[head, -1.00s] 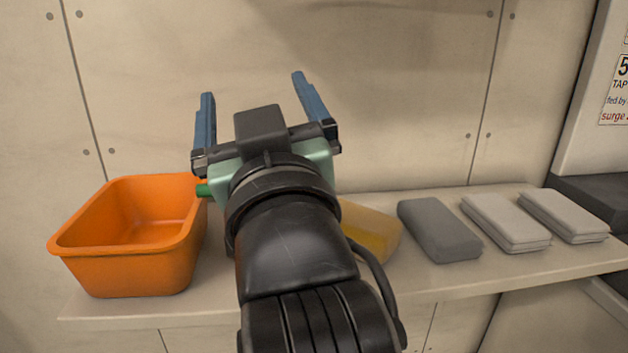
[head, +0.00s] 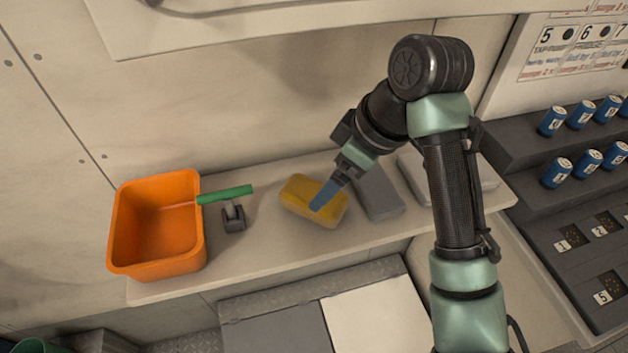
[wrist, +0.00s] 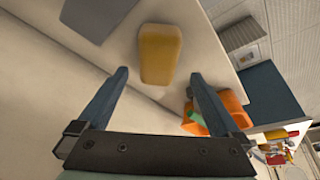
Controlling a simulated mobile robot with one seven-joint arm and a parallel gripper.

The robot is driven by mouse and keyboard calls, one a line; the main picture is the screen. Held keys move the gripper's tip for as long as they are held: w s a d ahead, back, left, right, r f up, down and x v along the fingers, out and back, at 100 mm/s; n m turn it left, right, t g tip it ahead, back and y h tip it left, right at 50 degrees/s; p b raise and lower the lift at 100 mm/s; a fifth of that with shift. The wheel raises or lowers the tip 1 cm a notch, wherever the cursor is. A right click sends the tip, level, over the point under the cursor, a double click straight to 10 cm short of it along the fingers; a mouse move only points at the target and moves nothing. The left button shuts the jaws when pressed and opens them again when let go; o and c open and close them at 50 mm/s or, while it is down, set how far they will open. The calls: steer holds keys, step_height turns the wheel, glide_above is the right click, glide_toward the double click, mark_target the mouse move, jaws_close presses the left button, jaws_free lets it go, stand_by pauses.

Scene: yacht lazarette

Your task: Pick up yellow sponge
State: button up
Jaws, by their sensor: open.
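The yellow sponge (head: 298,193) is a rounded block lying flat on the pale shelf, between a green-handled tool and a dark grey block. It also shows in the wrist view (wrist: 160,54), ahead of the fingertips and between their lines. My gripper (head: 322,200) is over the sponge in the head view, its blue finger overlapping the sponge's right part. In the wrist view my gripper (wrist: 158,74) has its two blue fingers spread wide with nothing between them. I cannot tell its exact height above the sponge. The far finger is hidden in the head view.
An orange bin (head: 118,235) stands at the shelf's left. A dark grey block (head: 379,192) is close right of the sponge, with paler blocks (head: 415,175) beyond. An overhead ledge (head: 250,22) runs above.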

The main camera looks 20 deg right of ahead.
steer(key=b+x, duration=0.1)
steer(key=x, duration=0.6)
steer(key=shift+d+f, duration=0.15)
steer(key=shift+f, duration=0.15)
steer(key=c, duration=1.3)
steer(key=shift+r, duration=0.15)
steer(key=r, duration=0.4)
steer(key=s+r+p, duration=0.1)
steer(key=r, duration=0.2)
steer(key=shift+d+r, duration=0.1)
steer(key=s, duration=1.9)
steer(key=shift+p, duration=0.3)
